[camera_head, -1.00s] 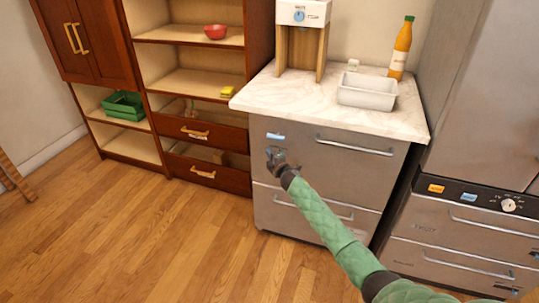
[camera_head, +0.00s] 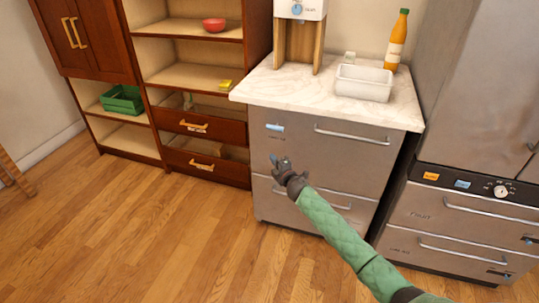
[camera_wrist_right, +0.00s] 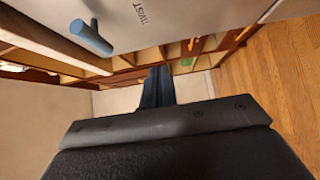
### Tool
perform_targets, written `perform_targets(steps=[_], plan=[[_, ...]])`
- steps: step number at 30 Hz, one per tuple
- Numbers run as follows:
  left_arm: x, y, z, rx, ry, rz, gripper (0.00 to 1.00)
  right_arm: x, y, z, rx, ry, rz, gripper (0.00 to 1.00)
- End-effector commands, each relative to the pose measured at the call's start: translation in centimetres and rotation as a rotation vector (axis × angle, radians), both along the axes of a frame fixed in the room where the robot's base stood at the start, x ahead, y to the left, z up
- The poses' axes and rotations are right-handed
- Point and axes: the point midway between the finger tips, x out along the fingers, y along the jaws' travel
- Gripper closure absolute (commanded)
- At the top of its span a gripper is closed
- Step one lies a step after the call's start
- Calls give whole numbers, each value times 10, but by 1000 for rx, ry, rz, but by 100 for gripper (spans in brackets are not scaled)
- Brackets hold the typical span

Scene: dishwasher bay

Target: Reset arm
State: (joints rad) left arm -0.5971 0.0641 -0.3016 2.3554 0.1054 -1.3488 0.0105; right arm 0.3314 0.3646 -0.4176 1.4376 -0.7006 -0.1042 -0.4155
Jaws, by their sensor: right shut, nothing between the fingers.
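My right gripper (camera_head: 280,163) is at the end of the green-sleeved arm, in front of the silver two-drawer dishwasher (camera_head: 335,160). It is shut and empty, and I cannot tell whether it touches the front panel. In the right wrist view the closed fingers (camera_wrist_right: 158,85) point away from the camera, with the silver front and a blue knob (camera_wrist_right: 91,38) at the upper left. Both dishwasher drawers look closed. My left gripper is not in view.
A marble counter (camera_head: 290,87) holds a white bin (camera_head: 363,84), an orange bottle (camera_head: 396,42) and a dispenser (camera_head: 298,35). Wooden shelves (camera_head: 188,52) with two drawers stand to the left. A silver appliance (camera_head: 470,215) stands at right. Floor (camera_head: 150,230) at left is clear.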

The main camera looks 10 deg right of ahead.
Motion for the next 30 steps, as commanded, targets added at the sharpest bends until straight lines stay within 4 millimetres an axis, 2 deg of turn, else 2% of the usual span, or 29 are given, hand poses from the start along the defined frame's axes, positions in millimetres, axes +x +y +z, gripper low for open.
perform_targets(steps=[6,13,17,21,25,30], plan=[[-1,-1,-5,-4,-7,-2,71,-19,-5,-1,-1,1,0,100],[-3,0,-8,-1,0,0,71,-21,-5,0,17,5,-1,100],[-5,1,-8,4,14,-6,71,-19,-19,-7,56,46,-77,100],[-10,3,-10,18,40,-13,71,-18,-44,-16,149,131,-228,100],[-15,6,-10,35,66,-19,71,-25,-57,-3,277,198,-370,100],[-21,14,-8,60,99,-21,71,-47,-59,35,479,286,-530,100]])
